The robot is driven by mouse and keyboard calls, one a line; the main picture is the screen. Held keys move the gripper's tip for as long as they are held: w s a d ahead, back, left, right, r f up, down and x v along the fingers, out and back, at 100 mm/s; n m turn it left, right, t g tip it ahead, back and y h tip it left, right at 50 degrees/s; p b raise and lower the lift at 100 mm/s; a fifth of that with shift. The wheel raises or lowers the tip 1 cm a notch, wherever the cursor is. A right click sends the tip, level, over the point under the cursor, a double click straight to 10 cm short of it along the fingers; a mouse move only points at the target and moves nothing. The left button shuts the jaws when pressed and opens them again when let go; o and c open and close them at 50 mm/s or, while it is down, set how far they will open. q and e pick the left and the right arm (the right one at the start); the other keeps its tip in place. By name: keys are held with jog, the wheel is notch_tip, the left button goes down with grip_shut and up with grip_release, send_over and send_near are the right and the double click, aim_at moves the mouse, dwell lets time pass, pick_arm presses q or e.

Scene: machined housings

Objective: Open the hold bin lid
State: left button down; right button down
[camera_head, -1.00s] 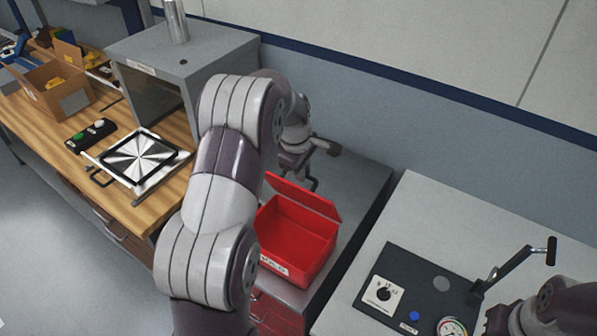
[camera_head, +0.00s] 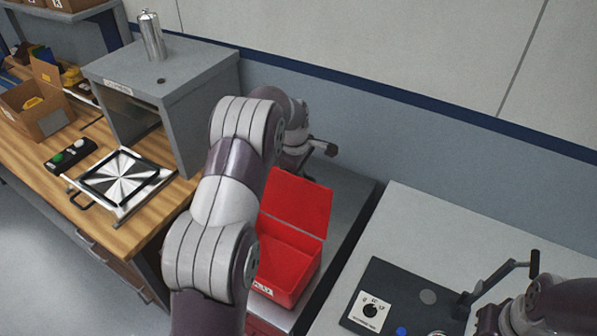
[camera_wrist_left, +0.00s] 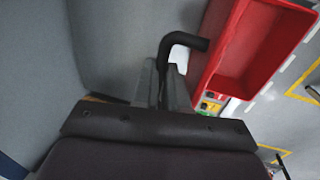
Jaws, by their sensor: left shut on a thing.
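The red hold bin (camera_head: 283,285) stands on a grey surface, with a white label on its front. Its red lid (camera_head: 298,207) is raised at the back, and I see into the bin; my left arm covers its left part. My left gripper (camera_head: 300,160) is behind the lid, partly hidden by my arm. In the left wrist view my left gripper (camera_wrist_left: 165,88) is shut on a dark bent handle (camera_wrist_left: 184,40), whose free end points toward the red part (camera_wrist_left: 240,45). My right arm shows at the lower right edge; its gripper jaws cannot be made out.
A grey panel (camera_head: 395,290) with a dial and lever (camera_head: 500,280) lies on the right bench. A grey box-shaped cabinet (camera_head: 165,85), a patterned plate (camera_head: 118,180) and a cardboard box (camera_head: 40,115) stand on the wooden bench at left. A wall rises behind.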

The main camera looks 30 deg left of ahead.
pick_arm(q)
jog(key=shift+s+f, duration=0.2)
jog(key=shift+f, duration=0.15)
jog(key=c, duration=1.2)
grip_release()
jog(key=shift+o, duration=0.2)
jog(key=shift+w+r, duration=0.15)
jog(key=shift+r, duration=0.35)
notch_tip(320, 180, up, 12)
jog(key=s+p, duration=0.1)
jog(key=s, duration=0.1)
jog(key=shift+s+p, duration=0.2)
jog(key=shift+p, duration=0.15)
jog(key=shift+f, duration=0.1)
